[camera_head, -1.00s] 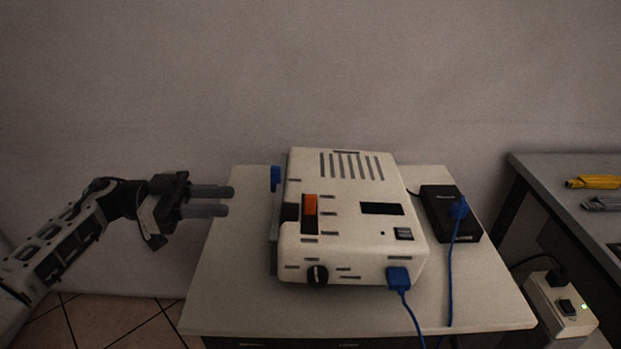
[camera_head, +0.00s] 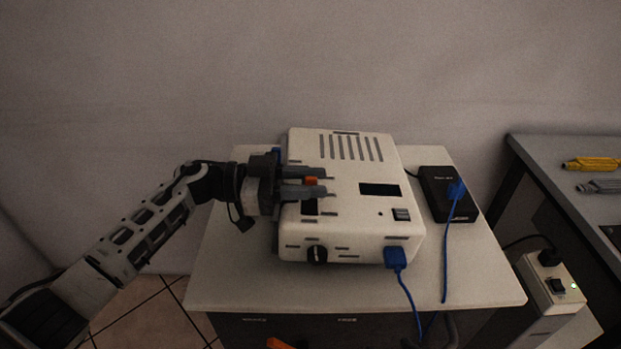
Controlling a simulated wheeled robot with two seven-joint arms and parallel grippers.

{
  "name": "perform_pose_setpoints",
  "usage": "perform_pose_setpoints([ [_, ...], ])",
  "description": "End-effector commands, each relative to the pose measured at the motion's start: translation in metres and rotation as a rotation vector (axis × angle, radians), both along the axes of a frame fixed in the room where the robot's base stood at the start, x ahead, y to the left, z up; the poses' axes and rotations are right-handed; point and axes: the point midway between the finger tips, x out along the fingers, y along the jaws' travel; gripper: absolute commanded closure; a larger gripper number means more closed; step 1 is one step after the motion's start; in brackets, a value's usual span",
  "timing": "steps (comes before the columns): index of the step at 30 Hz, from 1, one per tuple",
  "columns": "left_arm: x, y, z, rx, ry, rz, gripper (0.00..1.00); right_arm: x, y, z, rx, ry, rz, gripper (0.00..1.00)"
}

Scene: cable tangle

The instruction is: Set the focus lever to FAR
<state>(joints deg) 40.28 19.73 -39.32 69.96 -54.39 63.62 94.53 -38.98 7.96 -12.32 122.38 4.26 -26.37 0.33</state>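The white device (camera_head: 345,215) sits on a pale cart top. An orange lever piece (camera_head: 311,181) shows in a slot on the left part of its top face, at the far end; the dark near end of the slot (camera_head: 309,207) is bare. I cannot read the labels beside it. My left gripper (camera_head: 322,181) reaches over the device from the left. Its two fingers are apart, one on the far side and one on the near side of the orange piece, and hide part of it. I cannot tell whether they touch it. My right gripper is not in view.
A blue plug (camera_head: 396,257) with a cable is in the device's front. A black power box (camera_head: 447,193) with another blue plug stands on the cart top (camera_head: 470,285). A black knob (camera_head: 317,255) is on the front. A power strip (camera_head: 552,282) and grey bench are at right.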

Motion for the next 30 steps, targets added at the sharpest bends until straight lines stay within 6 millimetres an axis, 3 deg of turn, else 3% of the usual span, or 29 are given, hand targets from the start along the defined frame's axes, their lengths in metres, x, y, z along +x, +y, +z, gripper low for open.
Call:
perform_pose_setpoints([
  [9, 0.0, -0.004, 0.0, 0.0, 0.0, 0.001, 0.68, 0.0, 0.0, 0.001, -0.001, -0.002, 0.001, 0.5],
  [10, 0.0, -0.004, 0.0, 0.0, 0.0, 0.001, 0.71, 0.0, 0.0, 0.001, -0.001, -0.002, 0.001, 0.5],
  [13, 0.0, -0.003, 0.0, 0.0, 0.0, 0.001, 0.99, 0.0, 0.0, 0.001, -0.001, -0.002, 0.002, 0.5],
  [14, 0.0, -0.003, 0.0, 0.0, 0.0, 0.001, 1.0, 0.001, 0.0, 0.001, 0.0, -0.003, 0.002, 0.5],
  [30, 0.02, -0.002, -0.003, 0.003, -0.004, 0.008, 1.0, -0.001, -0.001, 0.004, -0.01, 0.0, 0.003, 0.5],
])
